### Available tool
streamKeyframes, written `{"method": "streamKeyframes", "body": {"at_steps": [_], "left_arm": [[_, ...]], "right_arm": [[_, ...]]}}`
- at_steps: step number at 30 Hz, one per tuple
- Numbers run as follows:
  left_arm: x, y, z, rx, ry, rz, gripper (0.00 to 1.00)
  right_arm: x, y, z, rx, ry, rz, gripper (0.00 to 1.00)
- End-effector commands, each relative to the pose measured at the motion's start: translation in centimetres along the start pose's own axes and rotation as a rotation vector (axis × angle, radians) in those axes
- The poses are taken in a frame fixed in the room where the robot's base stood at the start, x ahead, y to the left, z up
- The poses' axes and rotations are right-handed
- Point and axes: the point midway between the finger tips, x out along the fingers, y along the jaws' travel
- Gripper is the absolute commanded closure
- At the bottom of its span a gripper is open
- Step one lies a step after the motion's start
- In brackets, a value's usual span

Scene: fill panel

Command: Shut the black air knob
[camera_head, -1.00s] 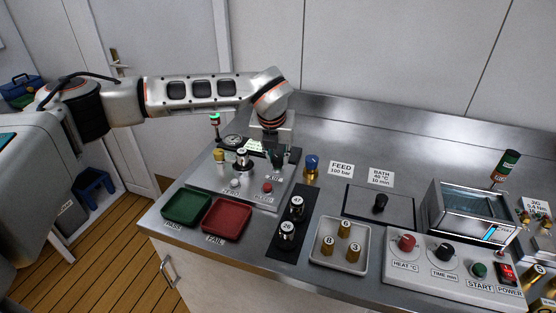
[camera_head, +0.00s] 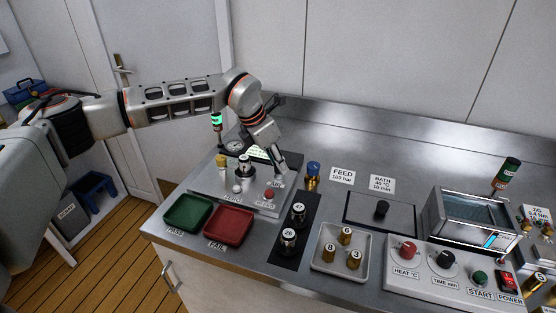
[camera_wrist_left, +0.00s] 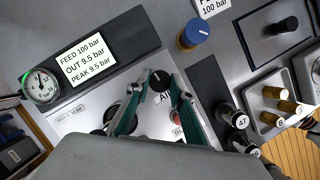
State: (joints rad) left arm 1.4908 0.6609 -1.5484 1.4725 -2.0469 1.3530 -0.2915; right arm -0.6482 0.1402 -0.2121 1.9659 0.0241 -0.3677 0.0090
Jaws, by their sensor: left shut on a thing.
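The black air knob (camera_wrist_left: 160,83) with a white pointer line sits on the grey fill panel (camera_wrist_left: 86,122), above an "AIR" label partly covered by my fingers. My left gripper (camera_wrist_left: 159,90) has its two teal fingers on either side of the knob and is shut on it. In the head view my left gripper (camera_head: 280,172) reaches down, tilted, onto the right rear part of the panel, and it hides the knob there. My right gripper is not in view.
A display (camera_wrist_left: 86,58) reads feed 100, out 9.5, peak 9.5 bar, beside a round gauge (camera_wrist_left: 41,85). A red button (camera_head: 269,194) and a blue-topped fitting (camera_head: 313,170) are close to the gripper. Green (camera_head: 168,224) and red (camera_head: 224,241) trays lie in front.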

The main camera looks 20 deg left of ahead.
Motion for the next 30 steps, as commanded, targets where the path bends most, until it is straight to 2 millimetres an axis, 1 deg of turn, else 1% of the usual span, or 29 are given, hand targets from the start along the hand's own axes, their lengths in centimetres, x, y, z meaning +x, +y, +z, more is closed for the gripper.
{"method": "streamKeyframes", "body": {"at_steps": [9,23,24,25,26,30], "left_arm": [[-0.13,0.11,0.12,0.087,-0.002,-0.034,0.99],[-0.09,0.11,0.12,0.099,-0.002,-0.038,0.99],[-0.10,0.11,0.12,0.099,-0.002,-0.038,0.73],[-0.10,0.11,0.12,0.099,-0.002,-0.038,0.65],[-0.09,0.11,0.12,0.099,-0.002,-0.038,0.61],[-0.06,0.09,0.08,0.098,-0.001,-0.039,0.61]], "right_arm": [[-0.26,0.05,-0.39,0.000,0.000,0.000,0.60],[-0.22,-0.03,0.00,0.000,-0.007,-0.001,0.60],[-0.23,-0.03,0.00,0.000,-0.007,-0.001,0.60],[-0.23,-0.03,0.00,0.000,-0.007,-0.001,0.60],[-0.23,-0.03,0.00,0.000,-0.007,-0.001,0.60],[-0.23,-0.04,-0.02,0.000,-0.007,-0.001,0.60]]}}
